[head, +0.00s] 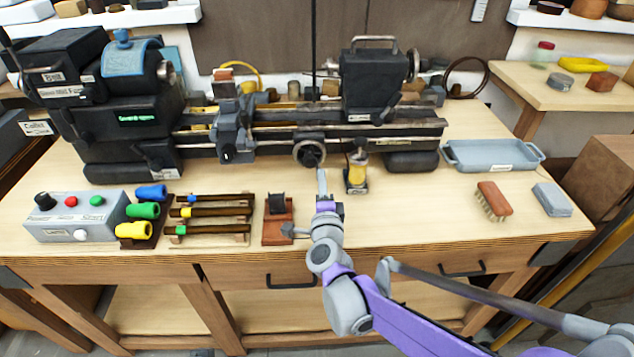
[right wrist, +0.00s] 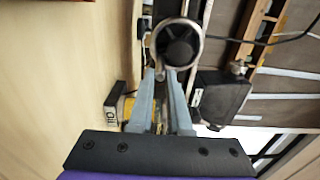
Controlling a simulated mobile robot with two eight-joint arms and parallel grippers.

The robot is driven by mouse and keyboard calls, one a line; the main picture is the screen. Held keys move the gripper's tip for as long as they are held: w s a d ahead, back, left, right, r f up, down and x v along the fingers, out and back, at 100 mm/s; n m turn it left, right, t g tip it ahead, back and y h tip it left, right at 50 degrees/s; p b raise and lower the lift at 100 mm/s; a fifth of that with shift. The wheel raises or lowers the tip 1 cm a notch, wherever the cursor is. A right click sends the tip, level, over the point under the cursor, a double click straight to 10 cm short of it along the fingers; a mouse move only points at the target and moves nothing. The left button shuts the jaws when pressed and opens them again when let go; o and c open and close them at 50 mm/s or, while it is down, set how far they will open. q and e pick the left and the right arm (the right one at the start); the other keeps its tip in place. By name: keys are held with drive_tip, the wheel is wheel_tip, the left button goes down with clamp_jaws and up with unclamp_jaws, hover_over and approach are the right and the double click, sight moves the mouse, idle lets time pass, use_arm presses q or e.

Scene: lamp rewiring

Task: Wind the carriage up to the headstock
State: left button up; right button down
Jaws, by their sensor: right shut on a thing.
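The lathe's headstock (head: 125,110), black with a blue cover, stands at the left of the bench. The carriage (head: 231,127) sits on the bed to its right, with a gap of bare bed between them. A handwheel (head: 309,153) with a pale rim and dark hub is on the front of the bed, right of the carriage. My right gripper (head: 321,178) reaches up to it from below. In the right wrist view, the fingers (right wrist: 163,76) are closed together at the lower rim of the handwheel (right wrist: 178,42). The exact contact is small. My left gripper is not in view.
The tailstock (head: 374,85) stands on the bed at right. A small yellow-and-black oil bottle (head: 357,171) stands close right of my right gripper. A red-brown holder (head: 278,221), tool rack (head: 212,220) and control box (head: 75,217) lie left. A grey tray (head: 493,155) and brush (head: 494,200) are right.

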drive_tip(key=shift+a+r+p, duration=0.3)
drive_tip(key=shift+r+p, duration=0.3)
drive_tip(key=shift+r, duration=0.4)
drive_tip(key=shift+a+r+p, duration=0.25)
drive_tip(key=shift+r+p, duration=0.4)
drive_tip(key=shift+r, duration=0.35)
drive_tip(key=shift+a+r+p, duration=0.3)
drive_tip(key=shift+r+p, duration=0.3)
drive_tip(key=shift+r, duration=0.4)
drive_tip(key=a, duration=0.1)
drive_tip(key=a+f+b, duration=0.1)
drive_tip(key=a, duration=0.1)
drive_tip(key=shift+s+a+f, duration=0.15)
drive_tip(key=shift+a+f, duration=0.05)
drive_tip(key=shift+a, duration=0.1)
drive_tip(key=c, duration=1)
unclamp_jaws()
drive_tip(key=shift+o, duration=0.2)
drive_tip(key=shift+s+d, duration=0.1)
